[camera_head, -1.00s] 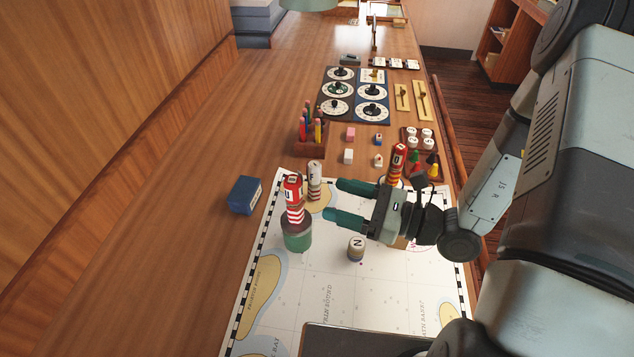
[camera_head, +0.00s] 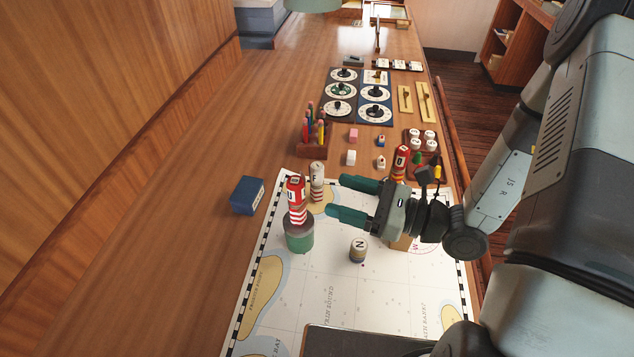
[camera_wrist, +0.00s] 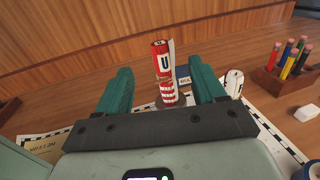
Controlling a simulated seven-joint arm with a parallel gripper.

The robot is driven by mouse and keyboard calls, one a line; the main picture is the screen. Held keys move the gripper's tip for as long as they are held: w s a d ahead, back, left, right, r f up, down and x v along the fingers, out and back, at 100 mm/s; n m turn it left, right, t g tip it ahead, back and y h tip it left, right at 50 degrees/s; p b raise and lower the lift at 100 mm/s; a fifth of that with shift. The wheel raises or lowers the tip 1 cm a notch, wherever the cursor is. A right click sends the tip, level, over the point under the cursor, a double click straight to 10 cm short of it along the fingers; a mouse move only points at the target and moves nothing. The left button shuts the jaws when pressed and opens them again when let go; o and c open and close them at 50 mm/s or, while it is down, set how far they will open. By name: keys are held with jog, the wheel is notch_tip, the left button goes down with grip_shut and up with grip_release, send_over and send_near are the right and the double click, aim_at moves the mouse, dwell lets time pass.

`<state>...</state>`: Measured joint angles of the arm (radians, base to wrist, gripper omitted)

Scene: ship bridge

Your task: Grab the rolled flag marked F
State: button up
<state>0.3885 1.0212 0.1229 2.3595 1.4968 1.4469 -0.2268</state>
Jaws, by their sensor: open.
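The rolled flag marked F (camera_head: 317,183) is a pale, slim roll standing upright on the chart, left of my gripper in the head view. In the wrist view a pale roll (camera_wrist: 234,84), apparently the same flag, shows just right of the right finger, partly hidden. My gripper (camera_head: 354,199) is open and empty, its green fingers pointing left. A red and white roll marked U (camera_head: 296,202) stands on a green-sided round holder (camera_head: 299,238). In the wrist view that U roll (camera_wrist: 164,72) appears between the fingers, beyond their tips.
A roll marked N (camera_head: 358,250) stands on the chart (camera_head: 335,285) in front of my gripper. Another red roll marked U (camera_head: 400,160) is behind it. A blue box (camera_head: 247,195) lies left, and a pencil holder (camera_head: 313,140) stands farther back.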

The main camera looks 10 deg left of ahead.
notch_tip(320, 180, up, 3)
jog(key=n+g, duration=0.1)
jog(key=g, duration=0.1)
send_over(317, 183)
jog(key=w+d, duration=0.2)
jog(key=d, duration=0.4)
notch_tip(317, 183, down, 12)
jog(key=f, duration=0.1)
jog(key=a, duration=0.8)
jog(key=shift+r, duration=0.3)
jog(key=shift+a, duration=0.1)
